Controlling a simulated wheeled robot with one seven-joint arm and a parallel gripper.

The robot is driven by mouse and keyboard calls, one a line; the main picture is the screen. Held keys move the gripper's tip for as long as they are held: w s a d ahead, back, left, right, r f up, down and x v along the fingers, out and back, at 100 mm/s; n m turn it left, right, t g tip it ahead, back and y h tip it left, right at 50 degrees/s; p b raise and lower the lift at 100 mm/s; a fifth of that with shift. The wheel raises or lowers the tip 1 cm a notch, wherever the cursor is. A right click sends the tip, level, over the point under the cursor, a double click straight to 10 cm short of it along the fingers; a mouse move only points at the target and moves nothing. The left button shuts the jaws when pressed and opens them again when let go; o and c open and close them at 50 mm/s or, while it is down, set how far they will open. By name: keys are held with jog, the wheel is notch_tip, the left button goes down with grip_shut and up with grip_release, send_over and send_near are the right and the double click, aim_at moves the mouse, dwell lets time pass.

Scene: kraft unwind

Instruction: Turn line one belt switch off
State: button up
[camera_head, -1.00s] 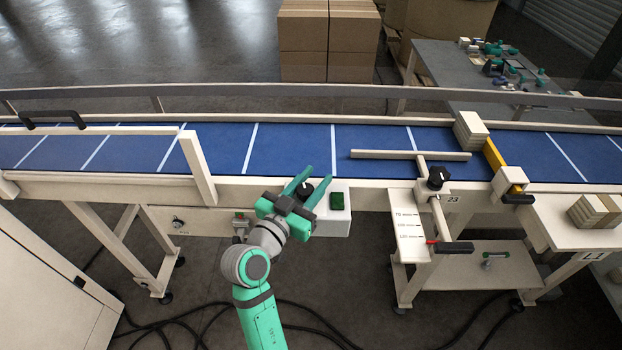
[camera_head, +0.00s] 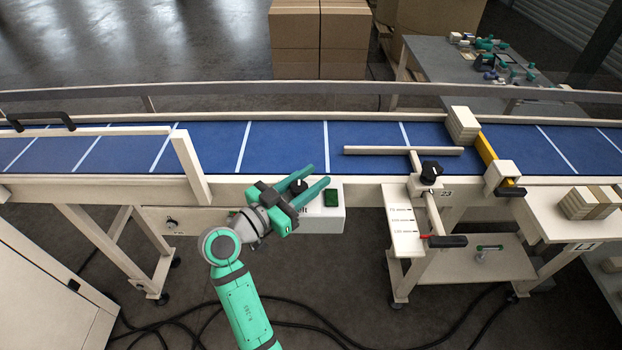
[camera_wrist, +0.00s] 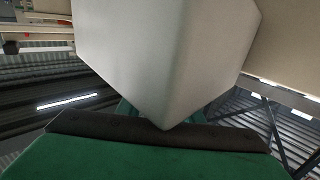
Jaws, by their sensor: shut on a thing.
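The belt switch is a black round knob (camera_head: 298,187) on top of a white box (camera_head: 330,222) fixed to the near side of the conveyor. The box also carries a dark green square (camera_head: 331,197) and lettering ending in "elt". My green gripper (camera_head: 306,184) reaches in from the left, one finger on each side of the knob, shut on it. Which way the knob points is hard to tell. In the wrist view, a corner of the white box (camera_wrist: 160,60) fills the middle above my gripper's green body, and the knob and fingertips are hidden.
The blue belt (camera_head: 285,150) runs behind the box. To the right stand a guide bar (camera_head: 400,150) with a black clamp knob (camera_head: 431,172) and a scale plate (camera_head: 403,225). A grey rail (camera_head: 250,90) runs along the far side. Cables (camera_head: 330,304) lie on the floor.

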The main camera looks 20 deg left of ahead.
aim_at(293, 194)
jog(key=o, duration=1.1)
jog(key=shift+d+f, duration=0.1)
jog(key=shift+c, duration=0.2)
jog(key=shift+s+a, duration=0.3)
jog(key=shift+s, duration=0.05)
jog(key=v, duration=0.9)
jog(key=shift+s+a, duration=0.15)
jog(key=shift+s, duration=0.25)
